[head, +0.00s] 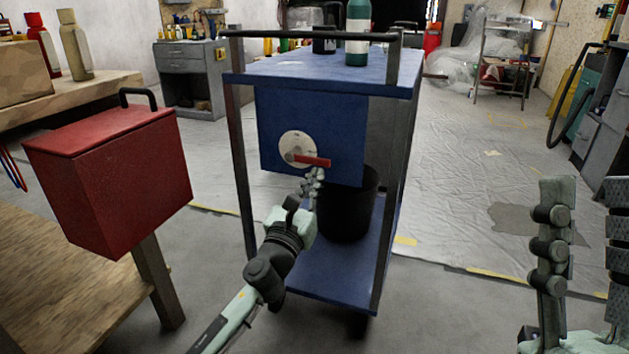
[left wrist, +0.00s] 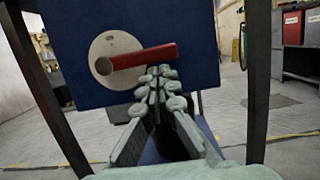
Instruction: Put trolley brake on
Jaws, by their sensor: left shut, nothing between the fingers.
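The blue trolley (head: 340,66) stands ahead of me, with a blue panel (head: 270,120) under its top. On the panel is a round pale dial (head: 292,141) with a red brake lever (head: 313,161), seen also in the left wrist view (left wrist: 146,56). The lever runs nearly level from the dial's pivot to the right. My left gripper (head: 314,176) is shut and empty, its tips just under the lever's outer half; I cannot tell if they touch it. The tips also show in the left wrist view (left wrist: 157,72). My right gripper (head: 587,195) is open and empty at the right edge.
A black bin (head: 348,205) stands on the trolley's lower shelf, behind my left gripper. Bottles, one of them green (head: 357,40), stand on top. The sheeted floor (head: 455,190) is open to the right.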

